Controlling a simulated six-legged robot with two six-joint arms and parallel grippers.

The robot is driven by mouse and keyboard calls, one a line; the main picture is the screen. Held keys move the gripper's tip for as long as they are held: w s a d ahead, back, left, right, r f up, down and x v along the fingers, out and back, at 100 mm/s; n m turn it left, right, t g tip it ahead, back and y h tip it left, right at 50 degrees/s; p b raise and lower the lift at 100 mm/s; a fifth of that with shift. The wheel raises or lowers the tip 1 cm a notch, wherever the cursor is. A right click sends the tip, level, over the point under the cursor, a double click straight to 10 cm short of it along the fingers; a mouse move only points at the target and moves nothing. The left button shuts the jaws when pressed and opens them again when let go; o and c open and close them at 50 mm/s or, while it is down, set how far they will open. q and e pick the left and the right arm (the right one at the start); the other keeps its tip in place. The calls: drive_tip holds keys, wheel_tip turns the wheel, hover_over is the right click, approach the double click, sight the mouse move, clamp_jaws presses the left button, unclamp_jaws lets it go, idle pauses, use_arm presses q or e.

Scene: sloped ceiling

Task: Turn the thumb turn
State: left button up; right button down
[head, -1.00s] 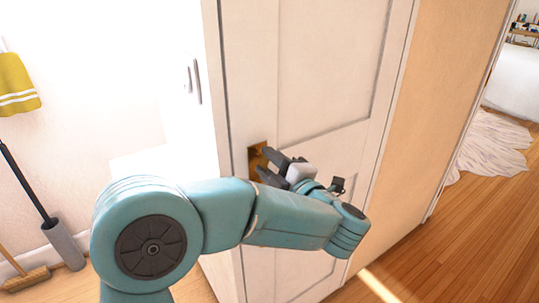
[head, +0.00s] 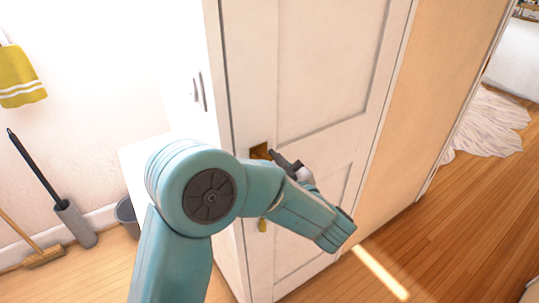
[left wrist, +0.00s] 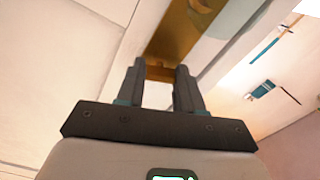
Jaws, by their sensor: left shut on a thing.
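The brass plate (head: 259,150) is on the edge side of the white door (head: 310,75) in the head view. In the left wrist view the brass plate (left wrist: 182,28) runs up beyond my fingers. My left gripper (head: 273,155) is at the plate, coming from the right, its fingers seen nearly edge-on. In the left wrist view its two dark fingers (left wrist: 160,75) are shut on a small brass piece, the thumb turn (left wrist: 160,72), which shows between the fingertips. The thumb turn is hidden in the head view. My right gripper is in neither view.
A small brass-coloured piece (head: 262,225) shows lower on the door, below my arm. A broom (head: 43,256), a grey-headed tool (head: 75,222) and a grey bin (head: 127,215) stand at the left. Wooden floor (head: 425,240) is open at the right.

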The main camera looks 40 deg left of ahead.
use_arm(q)
drive_tip(key=shift+m+p, duration=0.55)
drive_tip(key=shift+m, duration=0.15)
drive_tip(key=o, duration=1)
drive_tip(key=shift+o, duration=0.2)
drive_tip(key=shift+d, duration=0.1)
drive_tip(key=b+v, duration=0.2)
drive_tip(key=v, duration=1.4)
drive_tip(key=shift+d, duration=0.1)
